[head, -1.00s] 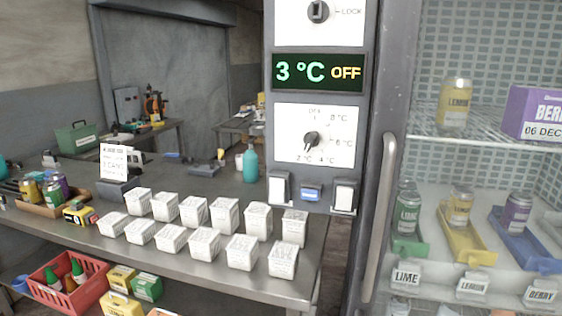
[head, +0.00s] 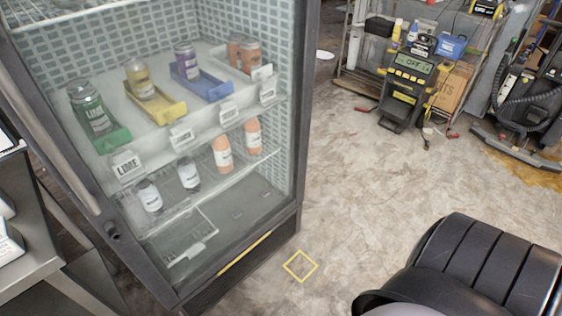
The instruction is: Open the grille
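A glass-front cooler (head: 165,160) stands at the left, with its door frame and long handle (head: 55,150) on the left side. Its dark base panel (head: 245,272), low at the floor, carries a yellow strip (head: 243,256) along its upper edge; I cannot tell for sure that this panel is the grille. A white wire rack piece (head: 188,252) lies on the cooler's floor inside, behind the glass. Neither of my grippers shows in the head view.
A yellow square outline (head: 300,266) marks the floor beside the base. A black ribbed shape (head: 480,270), unclear what, fills the lower right. A steel table (head: 25,260) edges the left. Yellow-black equipment (head: 408,85) stands at the back. The middle floor is clear.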

